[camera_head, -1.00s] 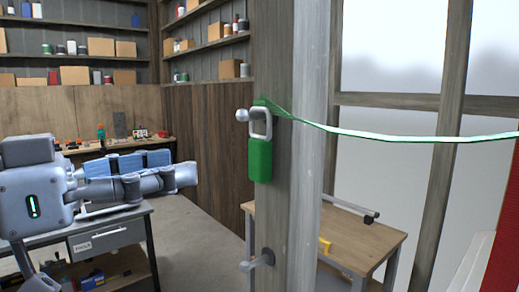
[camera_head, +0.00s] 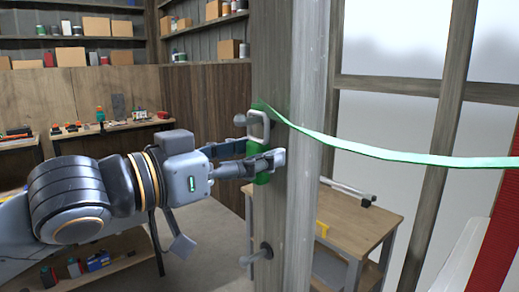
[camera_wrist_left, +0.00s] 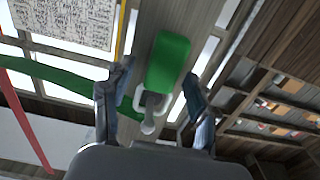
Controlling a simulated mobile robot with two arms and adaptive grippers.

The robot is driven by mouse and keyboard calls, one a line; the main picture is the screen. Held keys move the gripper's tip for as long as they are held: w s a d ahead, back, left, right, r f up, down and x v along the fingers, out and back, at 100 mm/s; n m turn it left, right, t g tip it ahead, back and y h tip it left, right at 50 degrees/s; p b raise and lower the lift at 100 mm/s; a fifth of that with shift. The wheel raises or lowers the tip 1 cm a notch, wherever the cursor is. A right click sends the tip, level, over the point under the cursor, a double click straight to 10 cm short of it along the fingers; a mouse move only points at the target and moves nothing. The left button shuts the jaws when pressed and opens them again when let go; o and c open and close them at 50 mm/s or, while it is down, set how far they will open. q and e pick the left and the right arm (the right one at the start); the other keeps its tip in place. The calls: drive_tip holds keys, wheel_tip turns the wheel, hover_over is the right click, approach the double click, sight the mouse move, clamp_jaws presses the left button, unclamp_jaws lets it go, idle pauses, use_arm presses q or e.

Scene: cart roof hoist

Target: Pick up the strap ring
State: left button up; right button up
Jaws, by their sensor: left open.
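The strap ring (camera_head: 259,126), a pale grey rounded loop, hangs on a peg (camera_head: 240,119) on the wooden post. A green strap (camera_head: 350,147) runs from it to the right, and a green block (camera_head: 255,148) hangs below it, partly hidden by my fingers. My left gripper (camera_head: 262,153) is open, its fingers at the height of the green block, just below the ring. In the left wrist view, the green block (camera_wrist_left: 168,62) and the ring (camera_wrist_left: 138,103) show between the spread fingers (camera_wrist_left: 157,78). I cannot tell whether they touch. My right gripper is not in view.
The post (camera_head: 283,220) stands close in front, with a lower peg (camera_head: 255,254) on it. A small wooden table (camera_head: 350,225) is behind it. A workbench (camera_head: 90,140) and shelves line the back left. A red upright (camera_head: 487,235) is at the far right.

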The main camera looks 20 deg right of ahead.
use_arm(q)
drive_tip(key=shift+a, duration=0.15)
drive_tip(key=shift+a, duration=0.1)
drive_tip(key=c, duration=0.4)
clamp_jaws()
